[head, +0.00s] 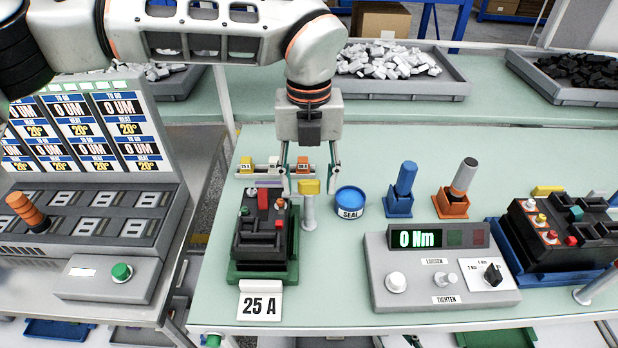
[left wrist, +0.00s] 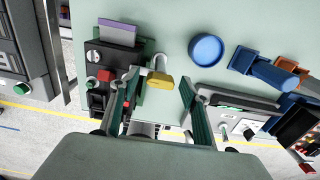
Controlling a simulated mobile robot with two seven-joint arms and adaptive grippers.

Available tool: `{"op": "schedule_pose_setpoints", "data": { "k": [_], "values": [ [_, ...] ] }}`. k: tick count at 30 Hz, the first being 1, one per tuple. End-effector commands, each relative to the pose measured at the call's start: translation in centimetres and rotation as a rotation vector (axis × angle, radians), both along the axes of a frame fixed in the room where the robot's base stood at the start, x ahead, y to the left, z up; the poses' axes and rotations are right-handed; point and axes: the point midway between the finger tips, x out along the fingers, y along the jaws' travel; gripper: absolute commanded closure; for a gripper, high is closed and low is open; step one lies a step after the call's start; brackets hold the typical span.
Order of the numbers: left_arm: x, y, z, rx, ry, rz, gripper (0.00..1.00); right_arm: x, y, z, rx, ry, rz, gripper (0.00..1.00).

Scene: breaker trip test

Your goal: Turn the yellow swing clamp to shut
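The yellow swing clamp (head: 309,187) sits on top of a pale upright post just right of the black breaker (head: 262,232), which rests in a green fixture (head: 262,272). In the left wrist view the yellow clamp (left wrist: 160,82) shows beside the breaker's edge and appears clear of the breaker's top. My left gripper (head: 311,182) points down over the clamp. Its fingers are open, one on each side of the yellow part, with gaps visible; they also show in the left wrist view (left wrist: 154,90). My right gripper is not in view.
A blue SEAL tin (head: 350,201) stands close right of the clamp. Blue (head: 402,190) and orange (head: 458,192) holders with tools stand further right. A torque box (head: 440,275) reads 0 Nm. A 25 A card (head: 260,303) stands in front. A rack of small parts (head: 274,168) lies behind.

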Motion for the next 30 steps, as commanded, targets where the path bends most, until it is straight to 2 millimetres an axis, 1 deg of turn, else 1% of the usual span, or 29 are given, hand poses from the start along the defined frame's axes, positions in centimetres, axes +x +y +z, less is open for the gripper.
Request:
{"op": "schedule_pose_setpoints", "data": {
  "k": [7,11,14,24,27,30],
  "values": [
    [0.0,0.0,0.0,0.000,0.000,-0.001,0.54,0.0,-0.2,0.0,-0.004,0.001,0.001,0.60],
    [0.1,0.0,0.8,-0.001,-0.003,-0.001,0.54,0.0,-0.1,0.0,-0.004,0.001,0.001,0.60],
    [0.1,0.0,2.3,-0.001,-0.005,-0.002,0.54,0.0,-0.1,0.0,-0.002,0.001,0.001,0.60],
    [0.1,0.0,9.0,0.000,-0.004,0.000,0.54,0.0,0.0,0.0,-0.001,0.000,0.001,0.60],
    [0.0,0.0,10.4,-0.001,-0.002,0.000,0.54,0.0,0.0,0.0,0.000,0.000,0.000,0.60],
    [0.0,0.0,11.4,0.000,-0.002,0.000,0.54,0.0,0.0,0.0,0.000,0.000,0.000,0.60]
  ]
}}
